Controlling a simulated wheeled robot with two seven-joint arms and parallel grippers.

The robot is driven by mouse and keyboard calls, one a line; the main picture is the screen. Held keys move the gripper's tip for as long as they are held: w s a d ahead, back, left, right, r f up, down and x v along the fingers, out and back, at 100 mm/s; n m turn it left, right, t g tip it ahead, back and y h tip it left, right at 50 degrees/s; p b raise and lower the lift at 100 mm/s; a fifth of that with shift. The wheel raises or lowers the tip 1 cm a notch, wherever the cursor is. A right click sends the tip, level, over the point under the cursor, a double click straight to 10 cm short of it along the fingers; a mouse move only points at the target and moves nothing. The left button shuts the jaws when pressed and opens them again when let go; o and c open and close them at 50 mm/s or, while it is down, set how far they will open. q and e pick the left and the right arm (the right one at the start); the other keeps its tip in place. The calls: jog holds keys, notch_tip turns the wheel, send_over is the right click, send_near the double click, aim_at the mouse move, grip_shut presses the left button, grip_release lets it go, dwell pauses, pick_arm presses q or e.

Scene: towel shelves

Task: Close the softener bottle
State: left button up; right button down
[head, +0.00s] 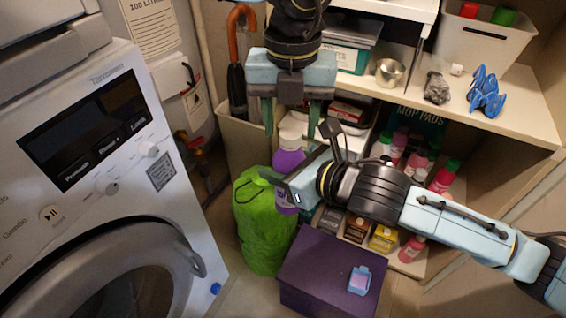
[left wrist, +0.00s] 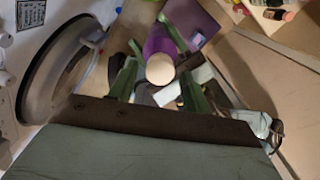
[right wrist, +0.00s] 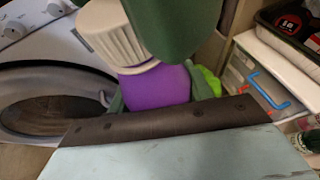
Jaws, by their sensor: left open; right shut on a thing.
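The softener bottle (head: 288,163) is purple and stands roughly upright between the washer and the shelves. Its white cap (head: 291,137) sits at the top; the ribbed cap also shows in the right wrist view (right wrist: 112,32) above the purple body (right wrist: 155,88). I cannot tell how tightly it is seated. My right gripper (head: 282,184) is shut on the bottle body from the right. My left gripper (head: 290,130) is open, pointing down, with its fingers on either side of the cap. In the left wrist view the round cap top (left wrist: 160,69) lies between those fingers.
A green bag (head: 262,222) stands beside the bottle, and a purple box (head: 330,268) is in front. The washing machine (head: 100,150) is at left. Shelves with a white bin (head: 470,42) and several small bottles are at right. An umbrella (head: 238,85) stands behind.

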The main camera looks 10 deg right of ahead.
pick_arm(q)
jog(key=shift+f, duration=0.5)
jog(key=c, duration=0.9)
jog(key=o, duration=1)
jog(key=shift+c, duration=0.2)
jog(key=shift+r, duration=0.1)
jog(key=shift+r, duration=2.2)
